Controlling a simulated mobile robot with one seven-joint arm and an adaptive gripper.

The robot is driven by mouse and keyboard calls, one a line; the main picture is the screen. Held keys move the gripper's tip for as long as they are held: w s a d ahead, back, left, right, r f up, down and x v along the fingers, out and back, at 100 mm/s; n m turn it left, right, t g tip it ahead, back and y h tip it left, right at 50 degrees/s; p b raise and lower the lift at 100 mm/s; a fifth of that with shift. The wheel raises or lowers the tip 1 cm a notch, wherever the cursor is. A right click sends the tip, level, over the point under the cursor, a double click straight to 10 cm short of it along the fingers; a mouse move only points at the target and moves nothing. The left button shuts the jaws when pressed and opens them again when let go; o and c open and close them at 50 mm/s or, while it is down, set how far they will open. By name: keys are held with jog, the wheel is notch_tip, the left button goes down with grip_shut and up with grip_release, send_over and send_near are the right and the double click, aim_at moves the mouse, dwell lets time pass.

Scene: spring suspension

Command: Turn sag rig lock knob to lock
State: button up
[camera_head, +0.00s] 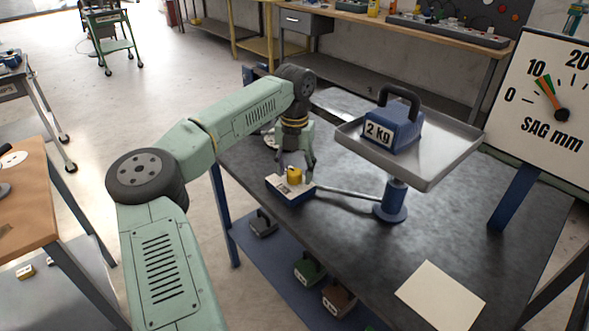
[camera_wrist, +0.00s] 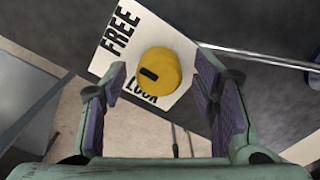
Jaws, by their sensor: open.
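The yellow lock knob (camera_head: 294,175) sits on a small white-topped, dark-blue block (camera_head: 289,193) on the bench. In the wrist view the knob (camera_wrist: 166,70) has a short black mark on its left part. FREE is printed on the white plate (camera_wrist: 112,58) above and left of it, LOCK just below it. I cannot tell exactly which word the mark points to. My gripper (camera_head: 295,160) is above the knob, pointing down. In the wrist view my gripper (camera_wrist: 161,75) is open, one finger on each side of the knob with visible gaps.
A metal rod (camera_head: 347,192) runs from the block to a blue post (camera_head: 391,203) under a tray (camera_head: 436,171) bearing a 2 kg weight (camera_head: 393,128). A SAG mm dial (camera_head: 549,92) stands right. A blank sheet (camera_head: 440,296) lies on the bench (camera_head: 350,250) in front.

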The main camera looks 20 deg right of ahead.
jog(key=shift+f, duration=0.55)
jog(key=c, duration=1.2)
jog(key=shift+o, duration=0.2)
